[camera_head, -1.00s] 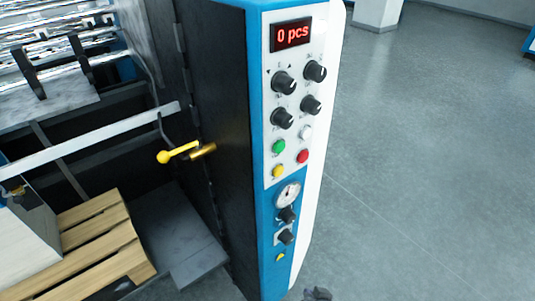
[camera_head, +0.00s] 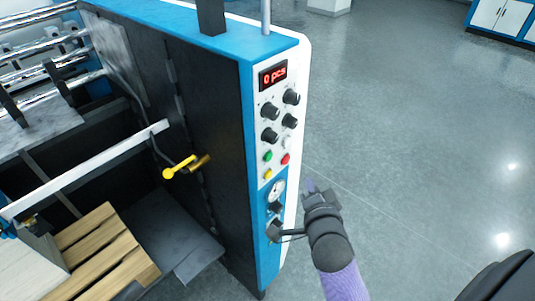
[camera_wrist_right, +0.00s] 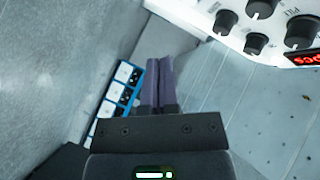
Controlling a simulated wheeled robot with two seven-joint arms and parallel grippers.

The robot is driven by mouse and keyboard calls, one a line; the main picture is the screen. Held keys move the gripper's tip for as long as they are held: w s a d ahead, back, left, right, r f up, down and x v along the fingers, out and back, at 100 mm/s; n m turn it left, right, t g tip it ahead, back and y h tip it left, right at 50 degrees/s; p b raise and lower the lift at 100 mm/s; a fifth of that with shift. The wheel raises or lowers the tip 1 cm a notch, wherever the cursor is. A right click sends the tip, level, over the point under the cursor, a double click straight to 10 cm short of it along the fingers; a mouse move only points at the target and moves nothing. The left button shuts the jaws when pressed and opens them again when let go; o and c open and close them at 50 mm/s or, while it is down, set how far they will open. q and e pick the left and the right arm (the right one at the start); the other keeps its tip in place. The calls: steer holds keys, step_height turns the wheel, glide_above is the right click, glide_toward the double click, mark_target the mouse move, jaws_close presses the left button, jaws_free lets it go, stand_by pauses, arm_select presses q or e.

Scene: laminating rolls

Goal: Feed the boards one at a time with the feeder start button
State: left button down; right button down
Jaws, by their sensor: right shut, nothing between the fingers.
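The control panel (camera_head: 266,120) is on the narrow blue-and-white end of the machine, and its red display (camera_head: 273,76) reads "0 pcs". Below several black knobs are a green button (camera_head: 268,156), a red button (camera_head: 285,159), a white button (camera_head: 286,142) and a yellow button (camera_head: 267,174). Their labels are unreadable, so I cannot tell which is feeder start. My right gripper (camera_head: 312,186) is shut and empty, just right of the panel's lower half, apart from the buttons. Its closed fingers (camera_wrist_right: 157,82) show in the right wrist view. My left gripper is not in view.
A pale board stack (camera_head: 32,267) sits at the left on a wooden pallet (camera_head: 105,250). A yellow-handled lever (camera_head: 182,167) sticks out by the machine's dark side. Open grey floor (camera_head: 420,130) lies to the right.

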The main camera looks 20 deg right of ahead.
mark_target(268, 156)
steer(key=w+a+b, duration=0.3)
steer(key=w, duration=0.5)
steer(key=shift+a+b, duration=0.2)
steer(key=shift+b, duration=0.1)
steer(key=shift+w+f, duration=0.1)
steer(key=shift+w, duration=0.15)
stand_by(1.7)
steer(key=shift+w+a, duration=0.15)
steer(key=shift+w, duration=0.15)
